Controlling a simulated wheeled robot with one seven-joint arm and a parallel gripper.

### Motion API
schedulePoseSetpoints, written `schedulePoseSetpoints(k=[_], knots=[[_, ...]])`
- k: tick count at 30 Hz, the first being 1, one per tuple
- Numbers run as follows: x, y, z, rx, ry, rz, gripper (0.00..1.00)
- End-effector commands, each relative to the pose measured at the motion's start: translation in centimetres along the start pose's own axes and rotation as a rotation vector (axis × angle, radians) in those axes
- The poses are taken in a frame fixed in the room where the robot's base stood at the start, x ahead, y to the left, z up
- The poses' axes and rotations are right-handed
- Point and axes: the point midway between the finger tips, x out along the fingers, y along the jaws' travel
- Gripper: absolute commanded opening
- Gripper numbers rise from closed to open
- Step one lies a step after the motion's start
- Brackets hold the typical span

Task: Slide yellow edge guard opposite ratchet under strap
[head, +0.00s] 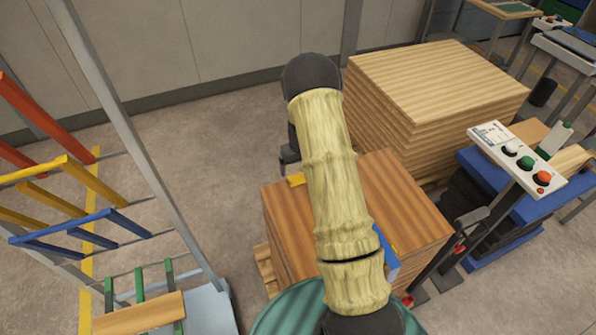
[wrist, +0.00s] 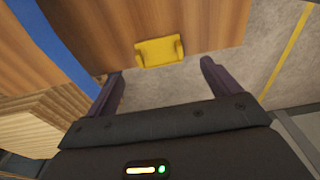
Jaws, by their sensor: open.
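A yellow edge guard (wrist: 160,51) lies at the edge of the wooden panel stack's top (wrist: 215,18). It also shows in the head view (head: 297,180), on the far left part of the stack (head: 405,205). A blue strap (wrist: 55,50) runs over the stack, apart from this guard; a piece of it shows right of my arm in the head view (head: 385,258). My gripper (wrist: 162,75) is open and empty, its two dark fingers spread just short of the guard, one to each side. No ratchet can be made out; my arm hides much of the stack.
A taller pale wood stack (head: 440,85) stands behind on the right. A control panel (head: 517,158) on a post is at right. A rack with coloured bars (head: 75,190) stands at left. The floor between rack and stack is clear.

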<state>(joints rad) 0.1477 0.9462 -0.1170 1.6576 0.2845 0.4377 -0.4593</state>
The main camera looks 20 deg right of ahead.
Motion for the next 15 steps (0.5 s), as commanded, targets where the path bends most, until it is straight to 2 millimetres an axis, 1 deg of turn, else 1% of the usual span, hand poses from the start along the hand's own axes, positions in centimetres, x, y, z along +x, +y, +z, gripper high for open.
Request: schedulePoseSetpoints(k=[3,7,12,15], knots=[[1.7,0.0,0.1,0.002,-0.003,-0.001,0.89],[3.3,0.0,0.1,0.0,-0.003,-0.001,0.89],[4.5,0.0,0.0,0.001,0.0,-0.001,0.89],[4.6,0.0,0.0,0.001,0.001,-0.001,0.89]])
